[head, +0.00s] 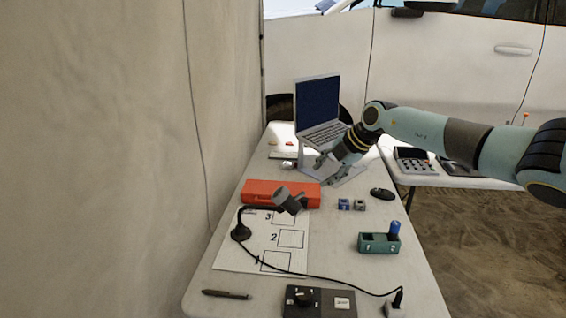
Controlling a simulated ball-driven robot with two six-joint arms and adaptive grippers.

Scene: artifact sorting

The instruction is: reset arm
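My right arm comes in from the right and reaches over the table (345,270). I cannot tell the exact height of the fingertips above the table. My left gripper is not in the head view.
A laptop (318,103) stands behind the gripper. A dark lamp (288,200) leans over a numbered sheet (232,258). Small blue and grey blocks (344,204), a black mouse (382,194) and a green holder (372,243) with a blue cylinder (394,229) lie nearer.

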